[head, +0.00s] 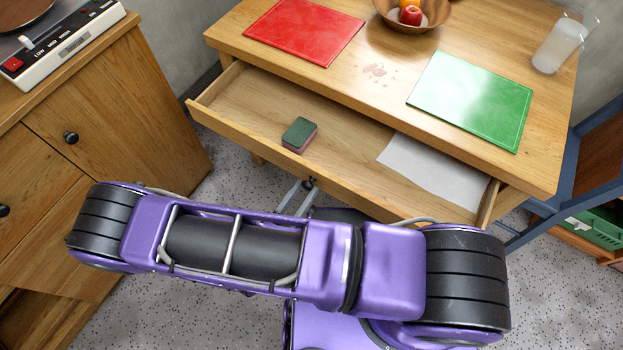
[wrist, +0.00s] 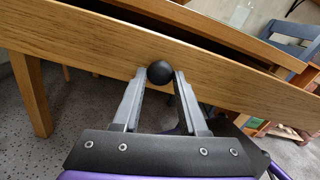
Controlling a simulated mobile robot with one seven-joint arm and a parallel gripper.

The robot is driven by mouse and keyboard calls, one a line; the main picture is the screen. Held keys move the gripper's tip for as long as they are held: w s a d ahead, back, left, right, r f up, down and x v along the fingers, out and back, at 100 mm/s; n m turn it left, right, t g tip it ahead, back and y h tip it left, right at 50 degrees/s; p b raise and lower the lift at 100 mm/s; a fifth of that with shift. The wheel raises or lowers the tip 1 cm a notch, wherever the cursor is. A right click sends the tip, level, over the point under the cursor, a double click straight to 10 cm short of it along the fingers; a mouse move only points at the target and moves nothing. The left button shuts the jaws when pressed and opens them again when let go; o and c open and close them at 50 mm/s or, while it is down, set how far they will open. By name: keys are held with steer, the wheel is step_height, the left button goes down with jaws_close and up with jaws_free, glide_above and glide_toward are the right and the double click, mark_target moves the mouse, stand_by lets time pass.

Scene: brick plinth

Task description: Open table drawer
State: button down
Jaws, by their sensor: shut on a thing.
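The wooden table (head: 300,74) has its drawer (head: 240,110) pulled out well beyond the tabletop edge. A green and pink sponge (head: 299,134) and a white sheet (head: 432,170) lie inside the drawer. In the wrist view, the drawer front (wrist: 80,40) carries a round black knob (wrist: 160,72). My gripper (wrist: 160,78) has its two grey fingers on either side of the knob, shut on it. In the head view my gripper (head: 305,186) shows at the drawer front, partly hidden behind my purple arm.
A red mat (head: 304,32), a green mat (head: 470,98), a fruit bowl (head: 440,18) and a glass (head: 558,45) are on the tabletop. A wooden cabinet (head: 120,110) with a hob stands at left.

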steer(key=shift+s+a, duration=0.15)
steer(key=shift+s, duration=0.25)
steer(key=shift+c, duration=2.2)
jaws_free()
steer(key=v, duration=1.7)
steer(key=shift+s+a, duration=0.15)
steer(key=shift+s, duration=0.05)
